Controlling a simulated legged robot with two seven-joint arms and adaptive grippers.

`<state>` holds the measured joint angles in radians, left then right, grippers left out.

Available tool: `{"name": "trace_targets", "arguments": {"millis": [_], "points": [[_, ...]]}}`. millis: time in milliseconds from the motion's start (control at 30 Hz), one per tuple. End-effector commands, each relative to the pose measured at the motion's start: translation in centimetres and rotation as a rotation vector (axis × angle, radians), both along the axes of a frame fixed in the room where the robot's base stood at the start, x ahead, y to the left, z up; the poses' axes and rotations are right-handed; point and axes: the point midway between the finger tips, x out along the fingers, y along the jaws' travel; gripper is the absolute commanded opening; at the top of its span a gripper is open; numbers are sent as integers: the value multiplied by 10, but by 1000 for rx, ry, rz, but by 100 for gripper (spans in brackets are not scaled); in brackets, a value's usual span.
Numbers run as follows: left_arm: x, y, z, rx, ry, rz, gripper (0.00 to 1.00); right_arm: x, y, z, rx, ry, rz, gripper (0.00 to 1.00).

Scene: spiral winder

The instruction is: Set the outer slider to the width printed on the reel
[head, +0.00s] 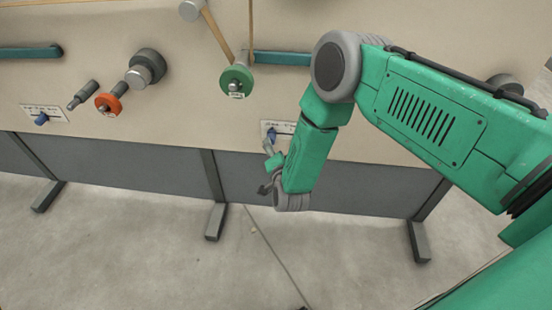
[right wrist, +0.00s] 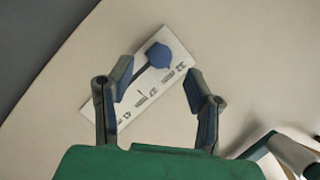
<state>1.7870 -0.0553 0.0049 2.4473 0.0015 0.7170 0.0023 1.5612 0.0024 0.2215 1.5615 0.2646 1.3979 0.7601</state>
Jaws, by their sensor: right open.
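A white scale plate (head: 285,127) with a blue slider knob (head: 271,133) is on the beige panel, beside my right forearm. In the right wrist view the plate (right wrist: 144,92) lies tilted, and the blue knob (right wrist: 162,57) is near its upper end. My right gripper (head: 267,167) is open and empty, and in the wrist view its fingers (right wrist: 158,82) stand either side of the plate, the knob ahead between them. A green reel (head: 236,76) hangs above with a small white label (head: 236,96), too small to read. My left gripper is not in view.
A second scale plate (head: 54,112) with a blue knob (head: 41,119) is at far left. An orange reel (head: 108,103), grey rollers (head: 147,68) and teal bars (head: 282,58) stick out from the panel. Tan web strands run above the green reel. The floor in front is clear.

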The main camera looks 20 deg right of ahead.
Motion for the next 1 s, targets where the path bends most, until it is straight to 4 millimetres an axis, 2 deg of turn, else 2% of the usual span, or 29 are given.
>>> {"name": "trace_targets", "arguments": {"millis": [100, 300, 467, 900, 1000], "points": [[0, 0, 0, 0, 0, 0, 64, -24, 7, 5, 0, 2, 1, 45], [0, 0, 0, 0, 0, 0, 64, -48, 14, 10, -1, 3, 2, 45], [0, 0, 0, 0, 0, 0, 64, -54, 15, 12, -2, 2, 2, 45], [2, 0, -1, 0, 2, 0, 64, -54, 15, 12, -3, 3, 3, 45], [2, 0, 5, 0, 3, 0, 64, -63, 17, 11, -32, 62, 38, 45]]}}
